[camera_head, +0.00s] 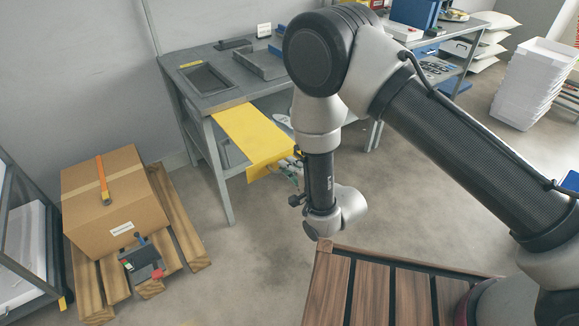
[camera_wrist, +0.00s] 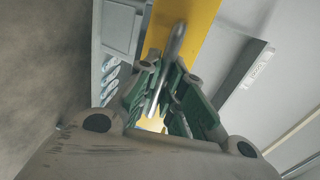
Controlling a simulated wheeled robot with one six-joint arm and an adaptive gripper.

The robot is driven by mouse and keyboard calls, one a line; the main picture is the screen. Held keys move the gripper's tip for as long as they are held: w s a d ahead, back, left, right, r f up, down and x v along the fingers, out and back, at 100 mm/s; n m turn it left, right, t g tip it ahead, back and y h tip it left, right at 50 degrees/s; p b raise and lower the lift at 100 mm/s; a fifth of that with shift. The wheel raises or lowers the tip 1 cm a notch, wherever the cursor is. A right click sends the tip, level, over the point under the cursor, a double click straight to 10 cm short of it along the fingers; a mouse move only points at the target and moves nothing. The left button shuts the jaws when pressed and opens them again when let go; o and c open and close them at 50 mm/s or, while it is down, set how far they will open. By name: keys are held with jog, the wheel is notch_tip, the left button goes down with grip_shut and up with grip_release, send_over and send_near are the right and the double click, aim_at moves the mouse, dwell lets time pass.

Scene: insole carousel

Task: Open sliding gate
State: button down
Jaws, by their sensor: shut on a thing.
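The sliding gate is a yellow panel (camera_head: 245,135) sticking out from under the grey workbench top toward the front. In the wrist view the yellow panel (camera_wrist: 199,32) runs up the middle of the picture. A rounded grey metal handle (camera_wrist: 174,45) lies in front of it. My gripper (camera_wrist: 168,85) has its green fingers on both sides of the handle and is shut on it. In the head view my gripper (camera_head: 291,166) is at the panel's front end, partly hidden by my arm, and the handle cannot be made out there.
The workbench (camera_head: 213,100) has a recessed tray (camera_head: 206,78) in its top. A cardboard box (camera_head: 112,195) sits on a wooden pallet (camera_head: 185,235) at the left. Bare floor (camera_head: 240,265) lies between pallet and arm. White crates (camera_head: 532,85) are stacked at the right.

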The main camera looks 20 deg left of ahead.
jog(key=c, duration=1.5)
grip_release()
jog(key=o, duration=1)
jog(key=r, duration=0.9)
jog(key=shift+w+a+r, duration=0.2)
jog(key=shift+w+r, duration=0.05)
jog(key=shift+r, duration=0.15)
jog(key=shift+s+d+r, duration=0.2)
jog(key=shift+r, duration=0.1)
jog(key=c, duration=0.4)
jog(key=shift+f, duration=0.15)
jog(key=c, duration=0.6)
